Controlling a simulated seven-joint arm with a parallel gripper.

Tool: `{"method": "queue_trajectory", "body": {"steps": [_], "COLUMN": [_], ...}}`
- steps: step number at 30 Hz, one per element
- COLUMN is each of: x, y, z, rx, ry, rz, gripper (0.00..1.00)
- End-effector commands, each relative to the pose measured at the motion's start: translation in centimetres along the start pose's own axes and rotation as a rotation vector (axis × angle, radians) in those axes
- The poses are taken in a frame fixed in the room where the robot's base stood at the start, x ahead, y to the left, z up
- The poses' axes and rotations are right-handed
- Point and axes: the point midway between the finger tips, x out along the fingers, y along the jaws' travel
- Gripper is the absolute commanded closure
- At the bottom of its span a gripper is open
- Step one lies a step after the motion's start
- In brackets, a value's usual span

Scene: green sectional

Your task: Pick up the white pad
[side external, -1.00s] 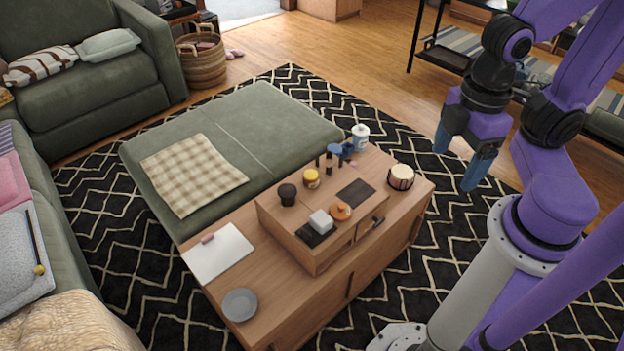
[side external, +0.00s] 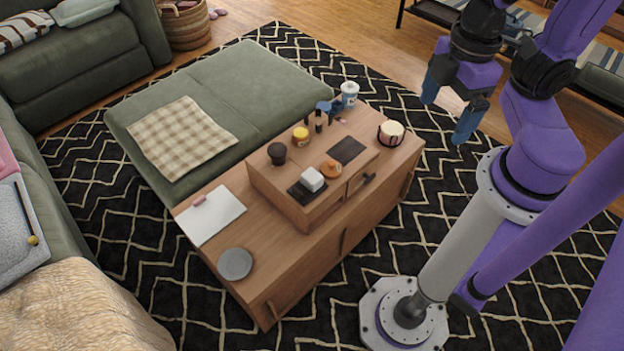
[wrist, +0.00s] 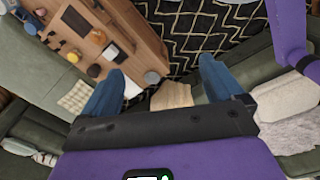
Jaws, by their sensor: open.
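The white pad (side external: 212,220) lies flat on the left part of the wooden table, with a small pink block (side external: 200,199) on its upper edge. In the wrist view the white pad (wrist: 132,89) shows partly, beside the left finger, which hides some of it. My gripper (side external: 449,108) is open and empty, in the air to the right of the table and well away from the pad. In the wrist view my gripper (wrist: 160,70) has its two blue fingers wide apart.
A grey plate (side external: 235,264) is on the table near the pad. A raised wooden box (side external: 310,215) on the table holds a white cube (side external: 312,180), a dark cup (side external: 277,153) and other small items. A green ottoman (side external: 240,100) adjoins the table.

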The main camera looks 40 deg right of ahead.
Motion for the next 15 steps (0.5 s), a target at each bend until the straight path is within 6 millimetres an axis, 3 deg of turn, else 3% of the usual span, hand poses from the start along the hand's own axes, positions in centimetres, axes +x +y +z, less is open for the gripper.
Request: {"method": "queue_trajectory", "body": {"steps": [8, 11, 15], "x": [0.1, 0.3, 1.5], "y": [0.1, 0.4, 1.7], "z": [-0.2, -1.1, -4.1], "rx": [-0.002, -0.017, -0.067], "ry": [-0.001, -0.003, -0.003], "rz": [-0.002, -0.012, -0.039], "gripper": [0.06, 0.06, 0.06]}}
